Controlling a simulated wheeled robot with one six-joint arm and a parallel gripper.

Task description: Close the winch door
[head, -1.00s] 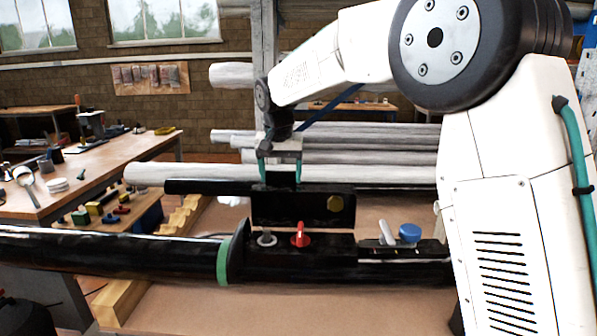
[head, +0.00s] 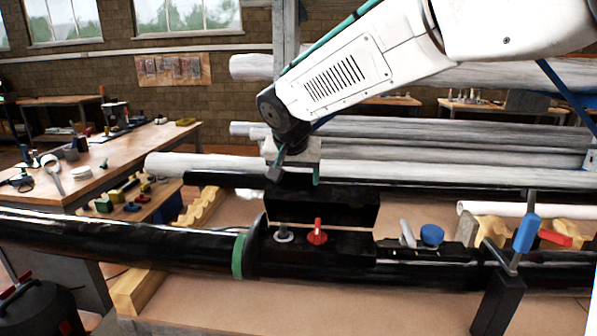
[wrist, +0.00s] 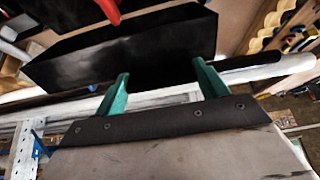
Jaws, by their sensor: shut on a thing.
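The winch door (head: 322,209) is a black panel standing raised behind the black winch housing (head: 345,243) on the long horizontal mast. It is not closed down over the housing. My gripper (head: 297,178) is at the door's upper left edge in the head view. In the wrist view, its two green fingers (wrist: 160,70) stand apart against the black door (wrist: 130,45), shut on its edge. The exact contact at the fingertips is partly hidden. A red lever (head: 317,231) and a grey knob (head: 283,233) stand on the housing in front of the door.
A blue cap (head: 432,235) and a grey lever (head: 407,233) sit farther right on the mast. A clamp with a blue handle (head: 525,234) stands at the right. Pale pipes (head: 400,150) lie behind. A workbench (head: 110,160) with tools is at the left.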

